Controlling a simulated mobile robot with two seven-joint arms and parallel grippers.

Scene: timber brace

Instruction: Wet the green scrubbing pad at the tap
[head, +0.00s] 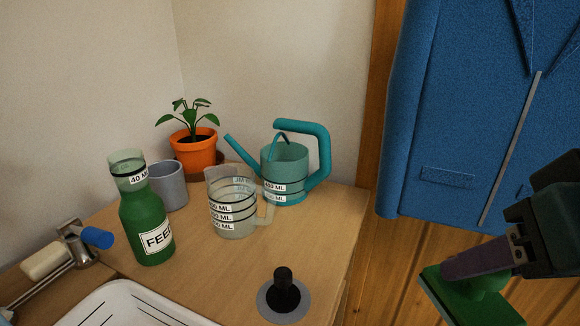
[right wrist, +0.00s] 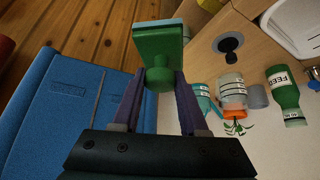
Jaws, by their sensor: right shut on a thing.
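The green scrubbing pad (head: 470,302) is a flat green block with a round green knob, at the lower right of the head view. My right gripper (head: 478,266) is shut on the knob and holds the pad over the floor, right of the counter. In the right wrist view the pad (right wrist: 160,38) extends beyond the fingers (right wrist: 159,80), which sit on either side of the knob. The metal tap (head: 78,246) with a blue part is at the left of the counter, far from the pad. My left gripper is not in view.
A white ribbed basin or drainer (head: 125,306) is at the front left. A soap bar (head: 45,262), green feed bottle (head: 146,225), grey cup (head: 168,188), measuring jug (head: 230,208), teal watering can (head: 287,165), potted plant (head: 192,150) and black-knobbed disc (head: 284,298) stand on the counter. A blue garment (head: 460,110) hangs right.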

